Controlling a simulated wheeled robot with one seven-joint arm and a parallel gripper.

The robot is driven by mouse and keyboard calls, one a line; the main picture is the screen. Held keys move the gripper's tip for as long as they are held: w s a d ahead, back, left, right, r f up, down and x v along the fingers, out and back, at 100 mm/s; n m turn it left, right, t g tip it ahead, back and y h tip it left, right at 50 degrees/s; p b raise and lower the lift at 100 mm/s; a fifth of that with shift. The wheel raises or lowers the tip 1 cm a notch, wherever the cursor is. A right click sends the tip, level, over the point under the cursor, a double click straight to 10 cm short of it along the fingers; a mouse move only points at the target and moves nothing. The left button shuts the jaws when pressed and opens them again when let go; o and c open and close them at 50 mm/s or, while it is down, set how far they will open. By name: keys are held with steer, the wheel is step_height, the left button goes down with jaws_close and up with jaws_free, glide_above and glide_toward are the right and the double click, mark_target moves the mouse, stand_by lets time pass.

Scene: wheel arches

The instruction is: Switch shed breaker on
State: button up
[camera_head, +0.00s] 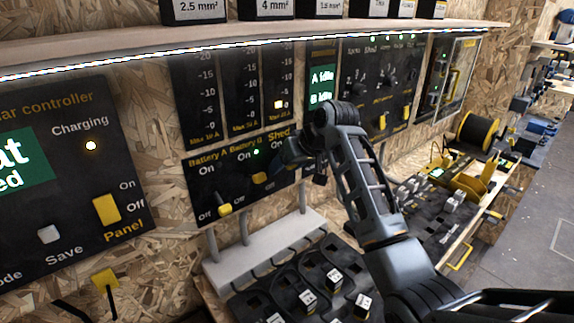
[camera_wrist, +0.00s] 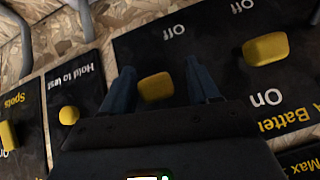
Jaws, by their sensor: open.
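The black breaker panel (camera_head: 196,184) stands on the wall below the meters, labelled Battery A, Battery B and Shed. My gripper (camera_head: 285,163) is at its right end, just under the Shed label, and hides the Shed handle in the head view. In the wrist view, which shows the panel upside down, my open gripper (camera_wrist: 160,86) has one finger on each side of the yellow Shed breaker handle (camera_wrist: 155,88). Whether the fingers touch it I cannot tell. An Off label shows above this handle; its On label is hidden by the gripper body.
The yellow Battery A handle (camera_head: 224,210) and Battery B handle (camera_head: 260,178) are left of my gripper. A "Hold to test" panel (camera_wrist: 78,112) with a yellow button is beside the breaker panel. A grey ledge (camera_head: 262,250) and black trays lie below.

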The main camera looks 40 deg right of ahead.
steer(key=a+b+v, duration=0.1)
steer(key=v, duration=0.6)
steer(key=shift+s+d+r, duration=0.25)
steer(key=shift+s+d, duration=0.05)
steer(key=shift+d, duration=0.2)
